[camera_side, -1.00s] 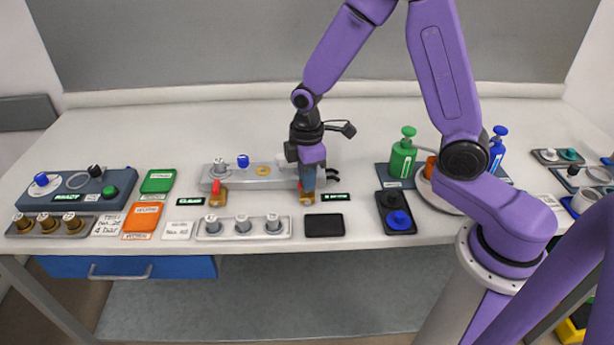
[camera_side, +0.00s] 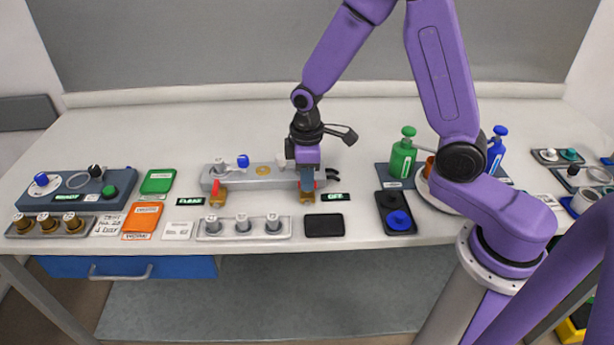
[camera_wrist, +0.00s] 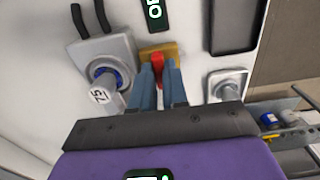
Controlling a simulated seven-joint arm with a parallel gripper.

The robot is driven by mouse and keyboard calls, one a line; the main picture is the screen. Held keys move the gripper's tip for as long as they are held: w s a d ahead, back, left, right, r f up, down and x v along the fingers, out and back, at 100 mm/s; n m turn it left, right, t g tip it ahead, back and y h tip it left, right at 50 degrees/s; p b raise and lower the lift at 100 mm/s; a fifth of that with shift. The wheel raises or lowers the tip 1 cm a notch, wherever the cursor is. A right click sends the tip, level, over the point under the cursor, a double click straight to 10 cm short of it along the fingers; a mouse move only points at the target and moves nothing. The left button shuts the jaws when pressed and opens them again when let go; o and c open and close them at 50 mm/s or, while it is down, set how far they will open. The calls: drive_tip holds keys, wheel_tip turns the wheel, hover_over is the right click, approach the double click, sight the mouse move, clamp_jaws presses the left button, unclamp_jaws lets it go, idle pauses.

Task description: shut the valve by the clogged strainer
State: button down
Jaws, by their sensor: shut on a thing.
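My gripper (camera_side: 307,190) points down at the right end of a grey manifold (camera_side: 240,180) and is shut on the red handle of a brass valve. In the wrist view, my two blue-grey fingers (camera_wrist: 158,92) sit on either side of that red handle (camera_wrist: 157,62), above the brass body (camera_wrist: 170,51). A second brass valve (camera_side: 217,199) with a red handle stands at the manifold's left end. A grey cylinder marked 75 (camera_wrist: 105,88) with a blue ring is beside the held valve in the wrist view. I cannot tell which strainer is clogged.
A tray of several grey cylinders (camera_side: 243,234) lies in front of the manifold, next to a black tray (camera_side: 324,226). A dark tray with blue parts (camera_side: 381,210) and a green bottle (camera_side: 402,158) are to the right. The table behind the manifold is clear.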

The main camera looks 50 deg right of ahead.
drive_tip(key=c, duration=1.1)
unclamp_jaws()
drive_tip(key=shift+c, duration=0.2)
drive_tip(key=shift+r, duration=0.1)
wheel_tip(320, 180, up, 17)
drive_tip(key=shift+r, duration=0.15)
drive_tip(key=shift+s, duration=0.1)
drive_tip(key=s+d+f+n, duration=0.1)
drive_tip(key=s+f+n, duration=0.1)
drive_tip(key=s, duration=1)
drive_tip(key=s+f+n, duration=0.1)
drive_tip(key=s+f, duration=0.3)
drive_tip(key=s, duration=0.8)
drive_tip(key=shift+d+f+n, duration=0.25)
drive_tip(key=shift+d+n, duration=0.15)
